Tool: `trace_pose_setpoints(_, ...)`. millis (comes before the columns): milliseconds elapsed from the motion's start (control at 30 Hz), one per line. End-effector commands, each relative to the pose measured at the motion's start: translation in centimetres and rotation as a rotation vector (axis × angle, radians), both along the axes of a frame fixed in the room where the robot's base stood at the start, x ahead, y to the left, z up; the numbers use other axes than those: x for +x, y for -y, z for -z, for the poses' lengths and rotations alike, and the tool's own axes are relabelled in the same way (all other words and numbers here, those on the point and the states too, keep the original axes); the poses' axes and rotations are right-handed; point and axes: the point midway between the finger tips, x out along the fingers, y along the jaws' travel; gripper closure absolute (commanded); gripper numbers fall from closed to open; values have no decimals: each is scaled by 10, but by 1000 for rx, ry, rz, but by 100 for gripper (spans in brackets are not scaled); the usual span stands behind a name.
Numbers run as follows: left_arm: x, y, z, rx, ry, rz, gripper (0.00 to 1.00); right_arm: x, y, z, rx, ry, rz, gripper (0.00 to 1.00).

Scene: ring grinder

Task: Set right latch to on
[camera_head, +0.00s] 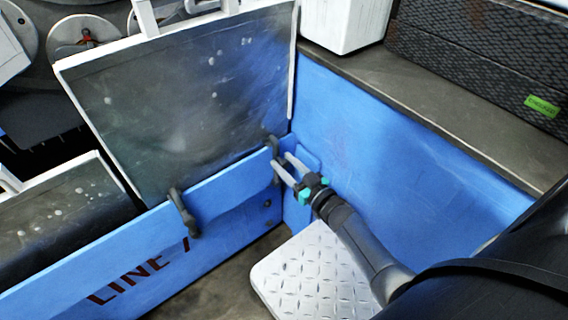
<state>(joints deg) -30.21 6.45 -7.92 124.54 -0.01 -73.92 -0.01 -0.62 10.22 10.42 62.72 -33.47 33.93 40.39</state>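The right latch (271,144) is a dark handle at the right end of the blue panel's top edge, by the lower right corner of a scuffed clear guard. A matching left latch (183,213) sits farther left on the same panel. My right gripper (282,167) comes in from the lower right, with its two pale fingers apart. Its fingertips are right at the right latch, partly overlapping its lower part. I cannot tell whether they touch it. My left gripper is not in view.
The blue panel (120,265) carries dark red lettering and meets a blue side wall (400,150). A metal tread-plate step (315,275) lies below my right arm. A white bin (345,22) and dark textured cases (480,55) stand on the ledge at upper right.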

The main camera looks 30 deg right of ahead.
Motion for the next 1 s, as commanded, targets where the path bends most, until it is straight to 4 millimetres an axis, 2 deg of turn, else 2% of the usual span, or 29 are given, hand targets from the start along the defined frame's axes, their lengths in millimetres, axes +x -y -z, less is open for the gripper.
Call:
trace_pose_setpoints(33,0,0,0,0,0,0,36,0,0,0,-1,0,1,51)
trace_pose_setpoints(167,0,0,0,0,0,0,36,0,0,0,-1,0,-1,37)
trace_pose_setpoints(433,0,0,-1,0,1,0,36,-1,-1,0,-2,0,-3,37)
trace_pose_setpoints(567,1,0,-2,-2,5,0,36,-8,0,-1,-1,-1,-3,37)
trace_pose_setpoints(767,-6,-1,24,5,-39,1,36,-34,3,-2,-2,-3,-3,37)
trace_pose_setpoints(1000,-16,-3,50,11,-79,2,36,-76,10,-2,-2,-3,-2,37)
